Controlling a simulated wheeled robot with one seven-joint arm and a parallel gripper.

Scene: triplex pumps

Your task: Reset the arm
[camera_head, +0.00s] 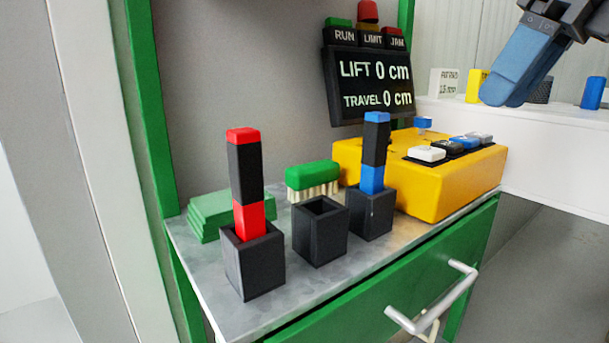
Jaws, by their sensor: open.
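My gripper (528,60) is at the upper right of the head view, in front of the white ledge and above the yellow control box. It points down and left, with blue fingers that are apart and nothing seen between them. The near finger covers much of the far one. The gripper touches nothing that I can make out.
A metal-topped bench (290,285) carries a red-and-black stick (245,170) and a blue-and-black stick (375,150), each upright in a black holder. An empty black holder (320,235), a green brush (313,177), green pads (215,213) and a yellow control box (440,190) share the bench.

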